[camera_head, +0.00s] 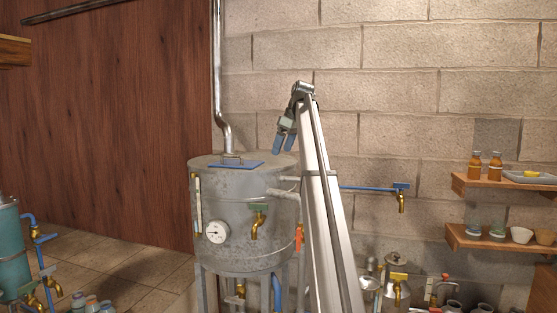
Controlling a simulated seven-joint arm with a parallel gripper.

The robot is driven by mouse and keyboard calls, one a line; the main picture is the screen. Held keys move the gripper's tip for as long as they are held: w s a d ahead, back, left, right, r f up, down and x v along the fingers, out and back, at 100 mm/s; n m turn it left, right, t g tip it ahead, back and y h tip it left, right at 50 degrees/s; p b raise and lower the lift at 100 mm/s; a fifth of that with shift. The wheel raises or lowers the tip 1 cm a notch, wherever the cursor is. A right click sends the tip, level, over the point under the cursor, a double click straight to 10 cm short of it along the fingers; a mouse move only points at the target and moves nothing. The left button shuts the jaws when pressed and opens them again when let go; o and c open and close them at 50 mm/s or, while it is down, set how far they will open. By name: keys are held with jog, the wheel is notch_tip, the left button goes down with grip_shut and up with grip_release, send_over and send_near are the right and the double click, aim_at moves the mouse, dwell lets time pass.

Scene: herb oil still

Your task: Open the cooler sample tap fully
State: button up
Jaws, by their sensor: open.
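My gripper (283,146) is open and empty, with its blue fingertips pointing down just above the right side of the grey metal tank's lid. No label shows which tap is the cooler sample tap. A brass tap with a green handle (258,222) is on the front of the tank. A brass tap with a blue lever (401,198) hangs at the end of a blue pipe on the right. At the far left, brass taps (48,284) sit beside a teal cylinder (10,255), partly cut off. My gripper is apart from all these taps.
The grey tank (232,195) carries a dial gauge (216,231) and an orange-handled fitting (299,237). My arm hides part of the tank's right side. Wooden shelves (470,186) with bottles and bowls are at right. Small metal vessels (397,262) stand low at right.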

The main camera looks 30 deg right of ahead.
jog(key=shift+v, duration=2.15)
jog(key=shift+c, duration=0.4)
